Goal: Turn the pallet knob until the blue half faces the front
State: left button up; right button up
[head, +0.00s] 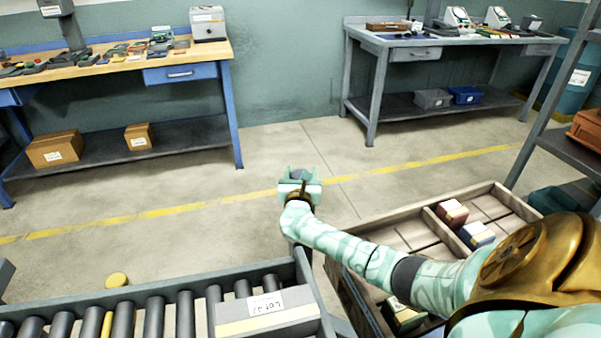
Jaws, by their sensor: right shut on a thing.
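My right gripper (298,178) reaches out past the far end of the roller conveyor, with floor behind it in the head view. It is shut on a small dark grey rounded piece (298,174), mostly hidden between the pale green fingers. I cannot tell whether this piece is the pallet knob, and no blue half shows on it. My left gripper is not in view.
A roller conveyor (180,290) carries a grey labelled box (267,314) at the bottom. A yellow round cap (117,280) stands at its far edge. A wooden crate (422,212) with red and blue boxes lies under my right arm. Workbenches stand along the back wall.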

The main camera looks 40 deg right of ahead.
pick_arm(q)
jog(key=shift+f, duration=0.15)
pick_arm(e)
jog(key=shift+s+d+m+g+h, duration=0.1)
jog(key=shift+m+g+h, duration=0.4)
jog(key=shift+g, duration=0.1)
jog(key=o, duration=1)
jog(key=shift+r, duration=0.25)
notch_tip(320, 180, up, 3)
jog(key=shift+r+p, duration=0.1)
jog(key=shift+p, duration=0.75)
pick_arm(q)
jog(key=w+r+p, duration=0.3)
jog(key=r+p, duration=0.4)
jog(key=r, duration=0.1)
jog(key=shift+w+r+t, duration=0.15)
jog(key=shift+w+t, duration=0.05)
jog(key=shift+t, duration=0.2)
pick_arm(e)
jog(key=s+a+r, duration=0.6)
jog(key=s, duration=0.1)
jog(key=s+a+r, duration=0.3)
jog(key=shift+s+r, duration=0.1)
jog(key=shift+s, duration=0.25)
